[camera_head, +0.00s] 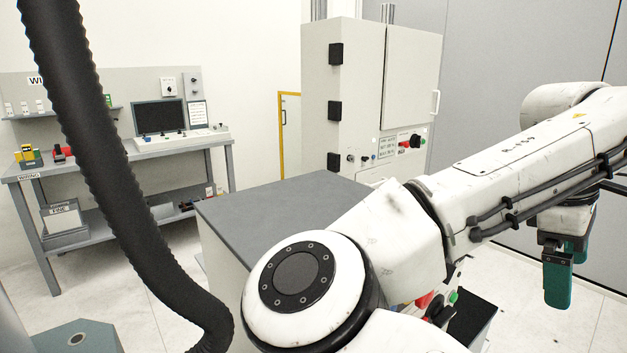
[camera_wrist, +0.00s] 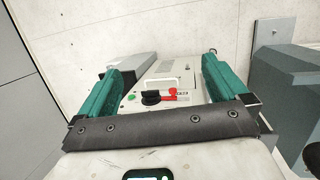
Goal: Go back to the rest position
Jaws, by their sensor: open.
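My gripper (camera_head: 566,273) hangs at the right of the head view, at the end of my white arm, with its green fingers pointing down. In the wrist view my gripper (camera_wrist: 164,66) has its two green fingers wide apart. Nothing is held between them. Beyond the gap, a pale machine panel with a black knob (camera_wrist: 151,98), a red handle and a green button shows, apart from the fingers.
A grey-topped cabinet (camera_head: 268,217) stands close beside my arm. A tall pale cabinet (camera_head: 342,70) with a control panel stands behind it. A wiring bench (camera_head: 100,160) is at the far left. Open floor lies between bench and cabinet. A grey wall stands behind my gripper.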

